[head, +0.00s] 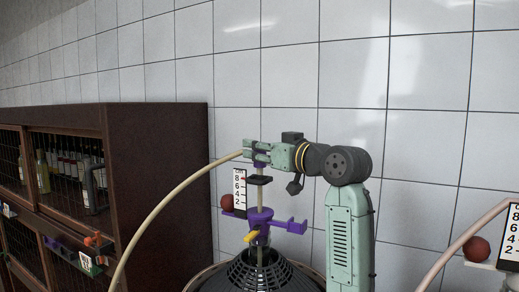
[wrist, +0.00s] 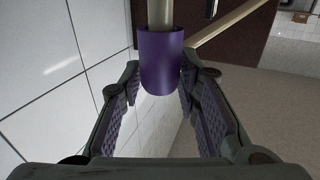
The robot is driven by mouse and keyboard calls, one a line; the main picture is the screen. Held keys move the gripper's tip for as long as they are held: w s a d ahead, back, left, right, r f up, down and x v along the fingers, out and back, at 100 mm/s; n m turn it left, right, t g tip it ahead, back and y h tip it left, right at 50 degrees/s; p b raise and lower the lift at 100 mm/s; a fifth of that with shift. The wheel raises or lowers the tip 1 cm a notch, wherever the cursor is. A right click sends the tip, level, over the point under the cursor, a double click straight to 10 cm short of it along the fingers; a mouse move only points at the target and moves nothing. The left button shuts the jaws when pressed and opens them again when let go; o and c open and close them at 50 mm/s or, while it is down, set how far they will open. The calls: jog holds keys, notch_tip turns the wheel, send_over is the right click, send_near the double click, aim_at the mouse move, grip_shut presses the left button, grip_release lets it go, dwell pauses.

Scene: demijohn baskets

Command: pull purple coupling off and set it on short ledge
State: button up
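The purple coupling (wrist: 160,65) shows in the wrist view between my fingertips, with a pale tube entering it from the top of that picture. In the head view my gripper (head: 259,151) is up at the top of the upright rod and mostly hides the coupling. The fingertips lie against both sides of the coupling, with no clear gap. Lower on the rod is a purple clamp (head: 260,216) with a purple arm (head: 291,226) reaching right. A black plate (head: 258,180) sits between clamp and gripper. Which ledge is the short one I cannot tell.
A pale hose (head: 165,203) curves down left from near my gripper. A red ball (head: 227,202) and number card (head: 240,187) stand behind the rod. A dark basket (head: 257,274) is below. A wooden cabinet (head: 157,180) stands left. Another ball (head: 476,249) is at right.

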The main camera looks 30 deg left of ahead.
grip_shut()
jog(key=shift+r, duration=0.1)
jog(key=shift+r, duration=0.15)
jog(key=shift+r, duration=0.3)
jog(key=shift+r, duration=0.5)
jog(key=shift+r, duration=2.5)
jog(key=shift+s+f, duration=0.1)
